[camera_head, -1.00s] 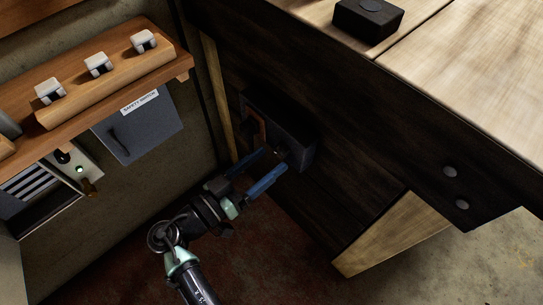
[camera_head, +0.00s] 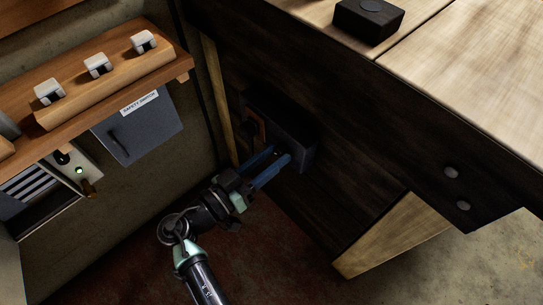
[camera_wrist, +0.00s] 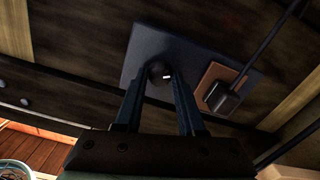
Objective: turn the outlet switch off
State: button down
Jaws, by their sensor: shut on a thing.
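A dark outlet box (camera_head: 301,137) is mounted on the dark side of the wooden bench; it also shows as a blue-grey plate in the wrist view (camera_wrist: 190,47). Its round dark switch knob (camera_wrist: 158,70), with a small white mark, stands out from the plate. A brown socket (camera_wrist: 214,82) with a black plug sits beside the knob. My gripper (camera_head: 279,153) reaches the box from the lower left. In the wrist view its two blue fingers are on either side of the knob and shut on it. The fingertips partly hide the knob's sides.
The bench top (camera_head: 470,50) overhangs the box on the right, with a black box (camera_head: 368,20) on it. A wooden shelf (camera_head: 110,75) with several white switches is at left, above a grey safety switch box (camera_head: 138,128). A cord runs from the plug.

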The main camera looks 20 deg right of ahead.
jog(key=shift+n, duration=0.3)
jog(key=n+p, duration=0.1)
jog(key=n, duration=0.4)
jog(key=shift+r+p, duration=0.1)
jog(key=shift+p, duration=0.2)
jog(key=n+p, duration=0.2)
jog(key=n, duration=0.4)
jog(key=shift+n, duration=0.3)
jog(key=c, duration=0.5)
grip_release()
